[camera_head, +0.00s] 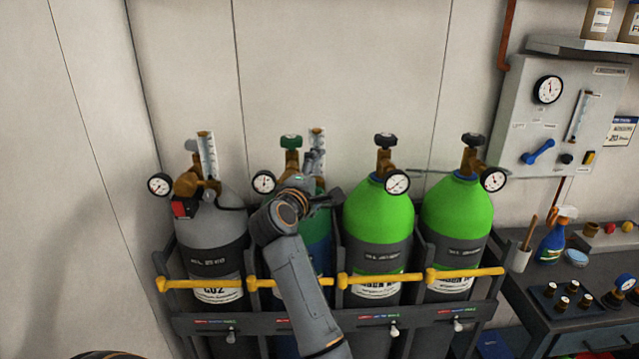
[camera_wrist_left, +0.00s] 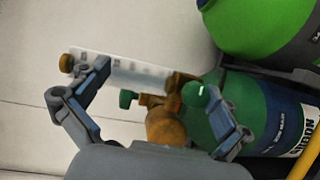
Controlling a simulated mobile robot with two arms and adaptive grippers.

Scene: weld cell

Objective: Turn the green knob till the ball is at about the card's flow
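The second cylinder from the left, with a green shoulder (camera_head: 318,222), carries a dark green handwheel (camera_head: 291,141) and a clear flow tube (camera_head: 318,138). My left gripper (camera_head: 318,178) is in front of its fittings and hides part of them. In the left wrist view my left gripper (camera_wrist_left: 148,78) is open, its fingers apart around the fittings. A rounded green knob (camera_wrist_left: 195,92) is by the right fingertip, near the tube's brass base; contact cannot be told. A smaller green knob (camera_wrist_left: 126,98) is between the fingers. The flow tube (camera_wrist_left: 125,70) shows blurred marks; no ball can be made out. The card (camera_head: 621,132) reads about 20.
A grey cylinder (camera_head: 212,230) with a flow tube stands left; two bright green cylinders (camera_head: 378,215) stand right. A yellow bar (camera_head: 390,278) runs across the rack front. A wall panel (camera_head: 520,100) and a bench (camera_head: 585,328) with several items are at right.

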